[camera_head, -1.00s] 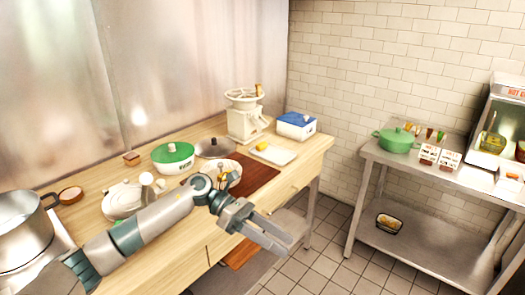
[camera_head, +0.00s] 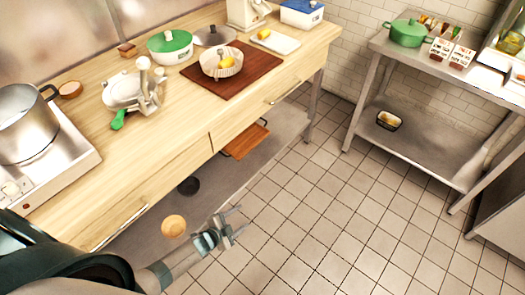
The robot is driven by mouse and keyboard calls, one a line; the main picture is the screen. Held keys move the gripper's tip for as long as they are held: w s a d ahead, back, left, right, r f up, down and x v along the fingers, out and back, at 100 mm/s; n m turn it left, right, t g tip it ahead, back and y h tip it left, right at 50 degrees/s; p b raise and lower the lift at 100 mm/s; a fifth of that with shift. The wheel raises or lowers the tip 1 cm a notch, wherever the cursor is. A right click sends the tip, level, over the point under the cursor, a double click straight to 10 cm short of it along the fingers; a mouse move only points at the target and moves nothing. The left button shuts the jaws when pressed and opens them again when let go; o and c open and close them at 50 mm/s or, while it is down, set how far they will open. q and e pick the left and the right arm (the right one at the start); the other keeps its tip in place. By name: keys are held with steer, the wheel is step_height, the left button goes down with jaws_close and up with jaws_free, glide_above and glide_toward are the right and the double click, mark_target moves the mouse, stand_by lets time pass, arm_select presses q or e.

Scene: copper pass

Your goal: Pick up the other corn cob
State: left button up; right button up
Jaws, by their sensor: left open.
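A small yellow piece (camera_head: 264,34), which looks like a corn cob, lies on a white cutting board (camera_head: 287,47) at the back right of the wooden counter. Another yellow piece (camera_head: 227,63) sits in a pale round basket (camera_head: 208,68) on a brown board; its shape is too small to tell for sure. My left gripper (camera_head: 241,220) is open and empty, low in front of the counter and far from both yellow pieces. My right gripper is not in view.
A steel pot (camera_head: 25,125) stands on a stove at the left. A steel table (camera_head: 440,70) stands at the right. The tiled floor between is clear.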

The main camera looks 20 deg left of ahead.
arm_select(q)
steer(key=s+f+n+g+y, duration=0.2)
steer(key=s+f+n+g, duration=0.15)
steer(key=s+f, duration=0.9)
steer(key=s+d+f+n+g, duration=0.1)
steer(key=s+f+n+g, duration=0.2)
steer(key=s, duration=1.3)
steer(key=s+d+f+n+g+y, duration=0.1)
steer(key=s+f+n+g, duration=0.2)
steer(key=s, duration=1.4)
step_height(320, 180, down, 2)
steer(key=shift+d+f+g, duration=0.1)
steer(key=shift+d+g, duration=0.05)
steer(key=shift+g, duration=0.3)
